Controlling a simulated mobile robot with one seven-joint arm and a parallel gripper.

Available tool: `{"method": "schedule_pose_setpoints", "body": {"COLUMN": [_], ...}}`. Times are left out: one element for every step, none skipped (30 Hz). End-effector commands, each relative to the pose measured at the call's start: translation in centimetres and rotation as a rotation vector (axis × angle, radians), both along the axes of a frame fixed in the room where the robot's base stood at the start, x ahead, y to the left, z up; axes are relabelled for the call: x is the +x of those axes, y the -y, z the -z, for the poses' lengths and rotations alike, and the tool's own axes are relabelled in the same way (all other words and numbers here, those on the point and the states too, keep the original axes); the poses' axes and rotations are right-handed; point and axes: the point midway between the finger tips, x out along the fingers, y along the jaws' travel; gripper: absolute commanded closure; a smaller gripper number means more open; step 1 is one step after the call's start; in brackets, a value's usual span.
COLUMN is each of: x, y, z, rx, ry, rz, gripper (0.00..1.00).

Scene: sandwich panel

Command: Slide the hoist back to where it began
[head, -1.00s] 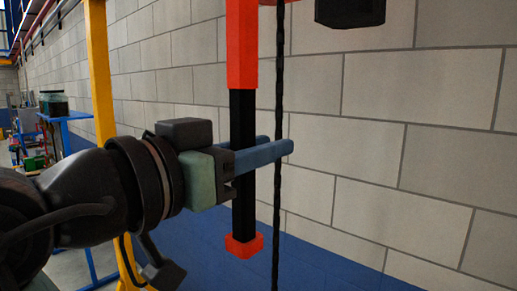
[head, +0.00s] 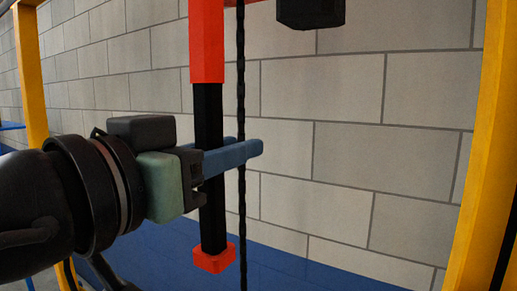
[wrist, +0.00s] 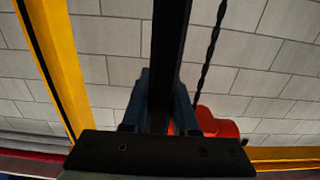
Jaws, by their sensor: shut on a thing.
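The hoist shows in the head view as a red upper column (head: 207,45), a black bar (head: 209,115) below it and a red foot (head: 213,258) at the bottom. A dark chain (head: 241,205) hangs just right of the bar. My gripper (head: 246,146) is shut on the black bar, with its blue fingers on either side, below the red column. In the wrist view the bar (wrist: 168,55) passes between the fingers. A red part (wrist: 218,125) shows behind them to the right. The hoist's top is out of view.
A yellow post (head: 32,90) stands at the left and another yellow post (head: 484,150) at the right. A grey block wall (head: 330,90) with a blue lower band (head: 290,262) lies behind. A dark box (head: 310,12) hangs right of the column.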

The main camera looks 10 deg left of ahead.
Motion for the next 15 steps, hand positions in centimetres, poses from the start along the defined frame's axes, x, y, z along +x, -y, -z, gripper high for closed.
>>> {"method": "schedule_pose_setpoints", "body": {"x": [-0.01, -0.02, -0.02, -0.02, -0.02, -0.01, -0.01, -0.01, -0.01, 0.00, -0.01, -0.01, 0.00, 0.00, 0.00], "y": [0.37, 0.38, 0.39, 0.40, 0.40, 0.39, 0.37, 0.35, 0.33, 0.30, 0.28, 0.25, 0.24, 0.22, 0.21], "z": [0.18, 0.18, 0.19, 0.19, 0.19, 0.18, 0.17, 0.16, 0.15, 0.14, 0.13, 0.12, 0.11, 0.10, 0.09], "rx": [0.002, 0.002, 0.002, 0.002, 0.002, 0.002, 0.003, 0.003, 0.002, 0.001, 0.001, 0.001, 0.001, 0.001, 0.001], "ry": [-0.006, -0.006, -0.006, -0.006, -0.006, -0.006, -0.005, -0.004, -0.005, -0.004, -0.004, -0.004, -0.004, -0.003, -0.003], "rz": [0.010, 0.010, 0.010, 0.010, 0.011, 0.010, 0.010, 0.009, 0.009, 0.008, 0.008, 0.007, 0.007, 0.006, 0.006], "gripper": [1.00, 1.00, 1.00, 1.00, 0.67, 0.60, 0.55, 0.49, 0.43, 0.43, 0.43, 0.43, 0.43, 0.43, 0.43]}}
